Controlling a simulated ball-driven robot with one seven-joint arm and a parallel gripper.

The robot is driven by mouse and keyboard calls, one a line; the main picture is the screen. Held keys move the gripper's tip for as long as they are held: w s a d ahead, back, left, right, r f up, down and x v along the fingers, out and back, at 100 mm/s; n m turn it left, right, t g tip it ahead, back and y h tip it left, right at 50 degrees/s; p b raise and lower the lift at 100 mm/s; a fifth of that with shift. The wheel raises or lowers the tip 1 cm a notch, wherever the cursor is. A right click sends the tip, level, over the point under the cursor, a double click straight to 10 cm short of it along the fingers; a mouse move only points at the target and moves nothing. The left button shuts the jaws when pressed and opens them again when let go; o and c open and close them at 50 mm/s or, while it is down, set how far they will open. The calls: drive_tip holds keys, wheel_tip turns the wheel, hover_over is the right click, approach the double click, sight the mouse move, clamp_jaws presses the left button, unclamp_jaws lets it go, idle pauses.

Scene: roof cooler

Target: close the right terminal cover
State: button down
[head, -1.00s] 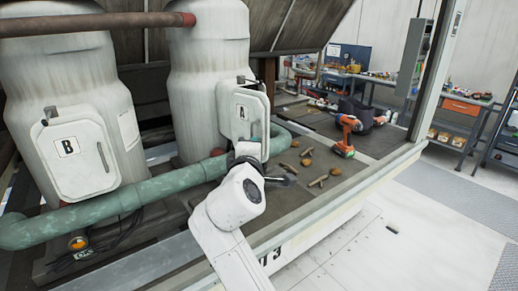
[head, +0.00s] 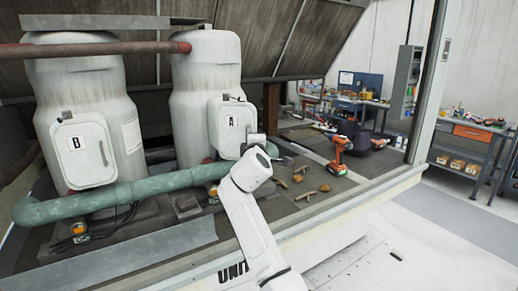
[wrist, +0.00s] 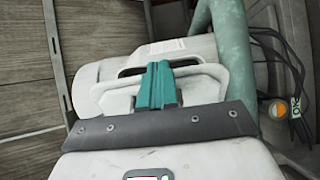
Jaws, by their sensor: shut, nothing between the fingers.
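The right terminal cover (head: 231,125), a white rounded panel marked A, is on the right white tank in the head view. It lies near the tank front, but I cannot tell whether it is fully closed. My gripper (wrist: 158,68) shows its teal fingers pressed together, shut and empty, in the wrist view. In the head view my wrist is in front of the cover's lower right side and hides most of the gripper. Contact with the cover cannot be told. In the wrist view, a pale rounded body is behind the fingers.
The left cover (head: 86,150), marked B, is on the left tank. A green pipe (head: 150,187) runs low across both tanks. Open floor is beyond the deck's edge.

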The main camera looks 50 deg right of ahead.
drive_tip(key=shift+d+n+t+y, duration=0.3)
drive_tip(key=shift+d, duration=0.05)
drive_tip(key=shift+a, duration=0.15)
idle(1.2)
